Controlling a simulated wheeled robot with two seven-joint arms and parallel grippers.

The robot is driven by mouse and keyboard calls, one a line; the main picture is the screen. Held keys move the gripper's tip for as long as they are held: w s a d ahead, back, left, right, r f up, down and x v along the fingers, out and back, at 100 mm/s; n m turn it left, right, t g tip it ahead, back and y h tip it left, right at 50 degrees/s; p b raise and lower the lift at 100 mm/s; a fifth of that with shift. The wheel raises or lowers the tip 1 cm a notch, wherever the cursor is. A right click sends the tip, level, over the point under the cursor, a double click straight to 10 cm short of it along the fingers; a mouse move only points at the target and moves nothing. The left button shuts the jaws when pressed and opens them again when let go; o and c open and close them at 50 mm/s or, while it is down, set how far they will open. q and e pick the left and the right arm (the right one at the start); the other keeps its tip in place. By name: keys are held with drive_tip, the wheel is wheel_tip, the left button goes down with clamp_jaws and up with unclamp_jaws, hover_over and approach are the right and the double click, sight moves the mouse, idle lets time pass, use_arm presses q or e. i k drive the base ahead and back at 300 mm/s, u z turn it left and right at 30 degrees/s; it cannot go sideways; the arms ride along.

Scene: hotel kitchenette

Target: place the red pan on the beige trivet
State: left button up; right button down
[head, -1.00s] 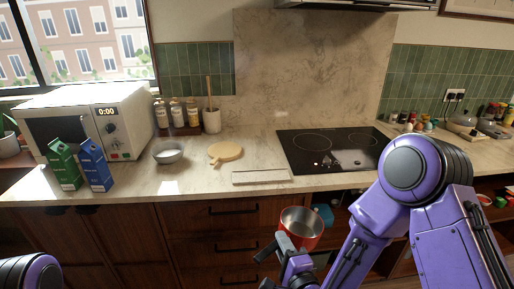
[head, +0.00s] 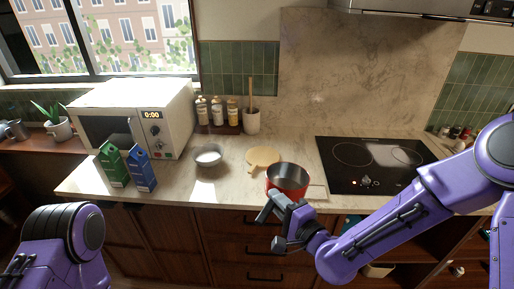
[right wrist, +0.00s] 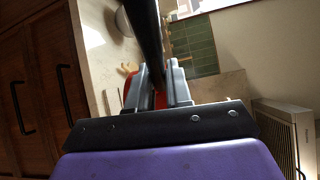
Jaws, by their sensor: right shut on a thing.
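The red pan (head: 287,187) has a steel-coloured inside and a dark handle. My right gripper (head: 279,212) is shut on the handle and holds the pan upright at the counter's front edge. The round beige trivet (head: 261,157), with a small tab, lies flat on the counter just behind and left of the pan. The pan's rim overlaps the trivet's near right side in the head view. In the right wrist view, the dark handle (right wrist: 149,35) runs between the fingers, and a little of the red pan (right wrist: 132,88) shows. Only my left arm shows, not its gripper.
A grey bowl (head: 208,162) stands left of the trivet, with green (head: 113,166) and blue (head: 142,169) cartons farther left. The black hob (head: 368,165) is to the right.

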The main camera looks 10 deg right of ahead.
sight(255, 164)
drive_tip(key=i, duration=1)
drive_tip(key=u, duration=0.2)
